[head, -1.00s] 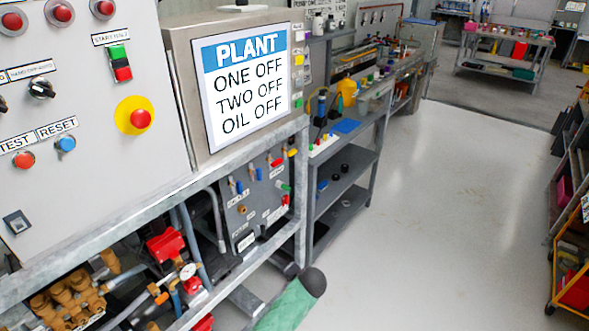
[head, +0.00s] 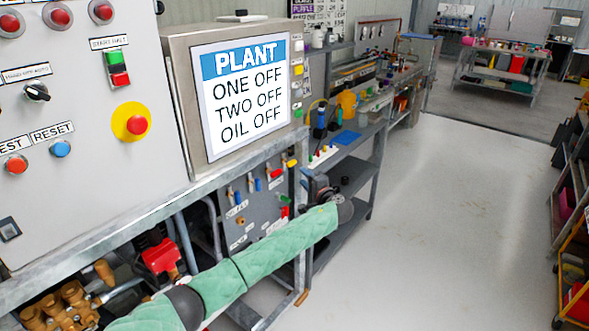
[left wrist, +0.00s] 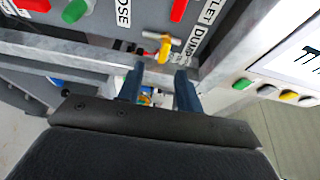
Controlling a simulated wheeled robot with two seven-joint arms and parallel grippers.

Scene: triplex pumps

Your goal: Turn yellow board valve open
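The yellow board valve (head: 292,163) is a small yellow handle at the upper right edge of the grey valve board (head: 237,210) in the head view. In the left wrist view the yellow handle (left wrist: 165,48) sits beside a label reading DUMP, with a metal stem at its end. My left gripper (left wrist: 160,76) is open, its two dark blue fingers apart with nothing between them. The fingers point toward the yellow handle and appear short of it. In the head view my left gripper (head: 312,185) is small and dark, close to the board's right side. My right gripper is not in view.
Red (left wrist: 179,10) and green (left wrist: 75,11) handles are near the yellow one. A metal frame rail (left wrist: 60,48) runs beside the board. The grey control panel (head: 85,110) and PLANT screen (head: 245,95) stand above. Open floor (head: 440,230) lies to the right.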

